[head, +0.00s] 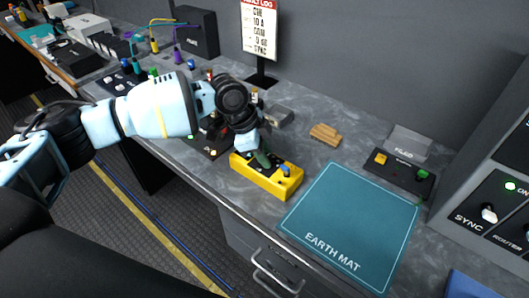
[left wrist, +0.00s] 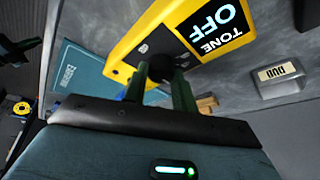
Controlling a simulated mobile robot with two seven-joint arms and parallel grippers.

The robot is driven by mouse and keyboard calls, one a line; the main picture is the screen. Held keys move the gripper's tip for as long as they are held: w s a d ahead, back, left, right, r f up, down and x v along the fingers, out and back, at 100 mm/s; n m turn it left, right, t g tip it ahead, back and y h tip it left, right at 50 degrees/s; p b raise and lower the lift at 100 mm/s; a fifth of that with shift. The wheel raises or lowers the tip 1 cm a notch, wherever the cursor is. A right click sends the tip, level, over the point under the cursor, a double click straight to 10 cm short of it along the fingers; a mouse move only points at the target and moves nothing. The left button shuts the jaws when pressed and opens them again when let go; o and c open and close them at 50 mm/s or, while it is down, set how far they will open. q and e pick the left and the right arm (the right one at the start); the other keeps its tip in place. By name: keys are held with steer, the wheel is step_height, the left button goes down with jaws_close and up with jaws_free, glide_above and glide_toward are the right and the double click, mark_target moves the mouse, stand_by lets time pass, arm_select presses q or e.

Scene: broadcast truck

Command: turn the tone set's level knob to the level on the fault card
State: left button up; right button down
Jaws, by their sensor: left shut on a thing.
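The yellow tone set (head: 283,184) sits on the grey counter, left of the earth mat. In the left wrist view, the tone set (left wrist: 130,42) has a black display (left wrist: 212,25) that reads "TONE OFF". My left gripper (head: 262,158) reaches down onto the tone set's top. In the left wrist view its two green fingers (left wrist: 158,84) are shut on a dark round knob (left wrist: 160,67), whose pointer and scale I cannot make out. The fault card (head: 260,31) stands upright behind, headed as a log; its lines are too small to read surely.
The teal earth mat (head: 352,225) lies bare to the right. A small wooden block (head: 325,134) and a black box with yellow and green buttons (head: 399,173) lie behind. The grey sync rack (head: 490,190) bounds the right side.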

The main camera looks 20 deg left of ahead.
steer(key=shift+s+f, duration=0.1)
arm_select(q)
steer(key=m+g+b, duration=0.1)
steer(key=m, duration=0.2)
steer(key=shift+w+f, duration=0.1)
steer(key=shift+f, duration=0.05)
steer(key=shift+m+g+b, duration=0.35)
steer(key=shift+m+g, duration=0.45)
steer(key=shift+m, duration=1)
arm_select(e)
steer(key=shift+s+f, duration=0.3)
steer(key=shift+f, duration=0.2)
steer(key=shift+s+f, duration=0.25)
steer(key=shift+f, duration=0.25)
steer(key=shift+f, duration=0.1)
arm_select(q)
steer(key=o, duration=1)
arm_select(e)
steer(key=shift+s+f+g, duration=0.1)
steer(key=shift+s+g, duration=0.15)
steer(key=shift+g, duration=0.05)
